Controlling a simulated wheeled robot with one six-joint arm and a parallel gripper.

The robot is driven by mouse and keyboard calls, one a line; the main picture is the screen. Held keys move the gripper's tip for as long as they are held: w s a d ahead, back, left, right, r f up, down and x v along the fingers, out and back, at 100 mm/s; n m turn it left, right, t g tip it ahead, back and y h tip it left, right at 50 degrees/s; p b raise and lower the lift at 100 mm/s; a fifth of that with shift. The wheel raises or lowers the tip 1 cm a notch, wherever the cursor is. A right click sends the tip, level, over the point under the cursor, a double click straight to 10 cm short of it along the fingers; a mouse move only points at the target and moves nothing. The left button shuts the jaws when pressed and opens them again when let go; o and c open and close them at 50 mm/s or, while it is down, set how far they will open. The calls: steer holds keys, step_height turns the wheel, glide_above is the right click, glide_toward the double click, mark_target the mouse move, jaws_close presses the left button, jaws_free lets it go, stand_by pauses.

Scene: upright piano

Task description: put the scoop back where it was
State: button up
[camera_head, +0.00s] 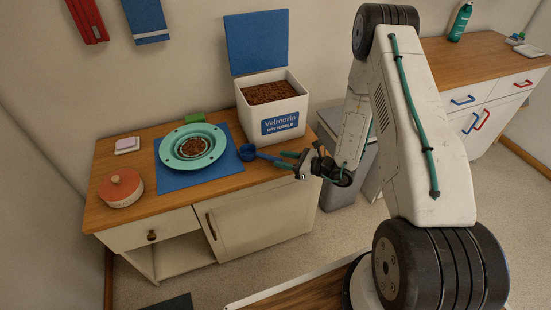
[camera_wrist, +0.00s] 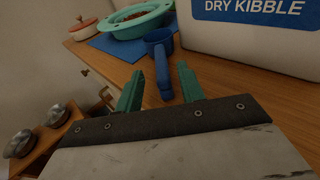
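The blue scoop (camera_head: 247,152) lies near the right front of the wooden counter, beside the kibble bin, its handle toward my gripper (camera_head: 287,160). In the wrist view the scoop (camera_wrist: 159,42) shows with its handle pointing at me, between the two green fingertips (camera_wrist: 160,70). The fingers stand apart, with gaps on both sides of the handle. I cannot tell how far down around the handle they reach. The white bin (camera_head: 268,121) labelled dry kibble stands behind the scoop, its blue lid (camera_head: 256,42) raised, with brown kibble (camera_head: 270,92) inside.
A teal bowl (camera_head: 174,157) with kibble in its middle sits on a blue mat (camera_head: 185,181), left of the scoop. A red-lidded pot (camera_head: 120,187), a pink-white block (camera_head: 127,145) and a green block (camera_head: 195,118) are also on the counter. A grey bin (camera_head: 340,180) stands right of the cabinet.

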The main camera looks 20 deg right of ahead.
steer(key=v, duration=0.7)
steer(key=s+a+r+n+g+y, duration=0.1)
steer(key=s+a+r+n+g, duration=0.3)
steer(key=r, duration=0.5)
steer(key=s+a+r+n+g, duration=0.2)
steer(key=a+r+n+g, duration=0.2)
steer(key=r+n, duration=0.35)
steer(key=s+a+r+n+g+y, duration=0.1)
steer(key=s+a+r+n+g, duration=0.25)
steer(key=r, duration=0.55)
steer(key=s+d+r+n+h, duration=0.2)
steer(key=s+r+n+h, duration=0.4)
steer(key=s, duration=0.3)
steer(key=s+d+r+n+t+h, duration=0.1)
steer(key=s+d+r+n+h, duration=0.2)
steer(key=s+r+n+h, duration=0.3)
steer(key=s+h, duration=0.1)
steer(key=s, duration=0.3)
steer(key=shift+d+r, duration=0.25)
steer(key=shift+r, duration=0.05)
steer(key=shift+t, duration=0.25)
